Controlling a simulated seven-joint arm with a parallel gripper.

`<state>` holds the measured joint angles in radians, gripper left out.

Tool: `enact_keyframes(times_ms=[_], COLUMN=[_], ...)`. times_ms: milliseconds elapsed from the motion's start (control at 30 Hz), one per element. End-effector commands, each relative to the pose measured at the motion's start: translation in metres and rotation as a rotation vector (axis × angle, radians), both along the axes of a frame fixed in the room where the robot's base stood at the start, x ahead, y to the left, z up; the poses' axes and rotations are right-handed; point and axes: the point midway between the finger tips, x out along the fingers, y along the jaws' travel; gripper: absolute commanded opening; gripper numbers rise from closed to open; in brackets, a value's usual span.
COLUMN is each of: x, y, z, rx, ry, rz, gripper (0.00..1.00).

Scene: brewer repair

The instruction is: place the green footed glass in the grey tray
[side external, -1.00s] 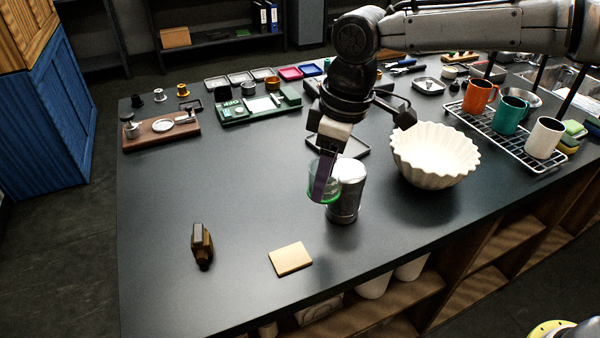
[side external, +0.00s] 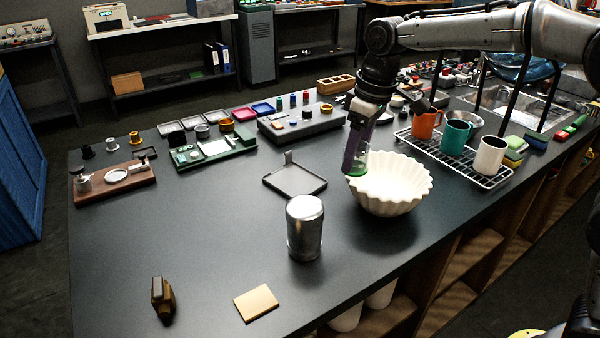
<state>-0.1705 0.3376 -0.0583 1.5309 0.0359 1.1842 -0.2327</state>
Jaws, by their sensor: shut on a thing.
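The green footed glass (side external: 360,164) is clear with a green rim at its lower end. My gripper (side external: 353,157) is shut on it and holds it up off the table. In the picture the glass overlaps the left rim of the white fluted bowl (side external: 398,200); I cannot tell whether it touches the bowl. The grey tray (side external: 296,183) lies flat on the dark table, left of the glass. It is shallow, with a small upright tab at its back edge, and looks empty. The far side of the glass is hidden by the finger.
A steel canister (side external: 304,230) stands in front of the tray. A wire rack (side external: 455,156) with orange, teal and white mugs is at the right. A grey box with knobs (side external: 301,124) stands behind the tray.

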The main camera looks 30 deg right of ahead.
Motion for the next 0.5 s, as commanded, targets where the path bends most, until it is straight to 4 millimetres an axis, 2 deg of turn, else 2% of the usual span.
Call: enact_keyframes(times_ms=[400, 500], x=[0.079, 0.094], y=[0.016, 0.018], z=[-0.038, -0.057], rx=[-0.001, -0.001], ry=[0.002, 0.004], rz=[0.001, 0.001], gripper=[0.01, 0.01])
